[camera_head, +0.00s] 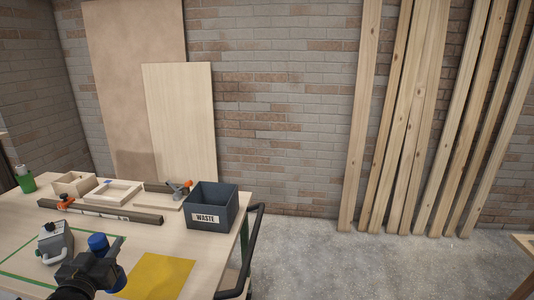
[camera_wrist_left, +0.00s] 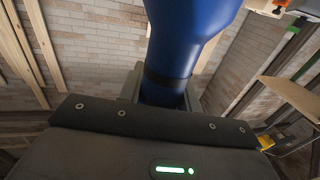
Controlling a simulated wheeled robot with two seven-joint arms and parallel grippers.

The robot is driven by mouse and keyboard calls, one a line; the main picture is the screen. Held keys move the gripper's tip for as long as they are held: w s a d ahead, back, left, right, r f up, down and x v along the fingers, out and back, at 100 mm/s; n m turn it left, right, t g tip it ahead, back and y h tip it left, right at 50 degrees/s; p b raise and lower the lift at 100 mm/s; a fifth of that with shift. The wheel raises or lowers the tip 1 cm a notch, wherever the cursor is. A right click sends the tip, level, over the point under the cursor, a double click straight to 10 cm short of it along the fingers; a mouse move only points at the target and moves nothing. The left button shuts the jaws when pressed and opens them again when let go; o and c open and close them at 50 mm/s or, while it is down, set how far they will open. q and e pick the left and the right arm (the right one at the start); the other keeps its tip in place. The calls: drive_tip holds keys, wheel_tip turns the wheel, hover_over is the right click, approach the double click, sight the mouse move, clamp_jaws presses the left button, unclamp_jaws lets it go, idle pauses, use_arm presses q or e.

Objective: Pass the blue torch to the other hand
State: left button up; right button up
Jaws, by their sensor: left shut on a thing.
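The blue torch (camera_head: 98,243) stands up out of my left gripper (camera_head: 95,268) in the head view, above the front of the workbench. In the left wrist view the torch (camera_wrist_left: 188,40) fills the upper middle, its wider end upward and its narrower, dark-banded part down between the jaws. My left gripper (camera_wrist_left: 160,95) is shut on it. My right gripper is not in either view.
Planks (camera_head: 410,120) lean on the brick wall. Floor right of the bench is clear.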

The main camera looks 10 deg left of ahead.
use_arm(q)
drive_tip(key=d+f+m+h, duration=0.1)
drive_tip(key=d+f+h, duration=0.1)
drive_tip(key=d, duration=1)
drive_tip(key=w+d+f+m+h, duration=0.1)
drive_tip(key=d+m+h, duration=0.1)
drive_tip(key=d, duration=1)
drive_tip(key=shift+f+t+h, duration=0.3)
drive_tip(key=shift+f, duration=0.05)
drive_tip(key=shift+d, duration=0.1)
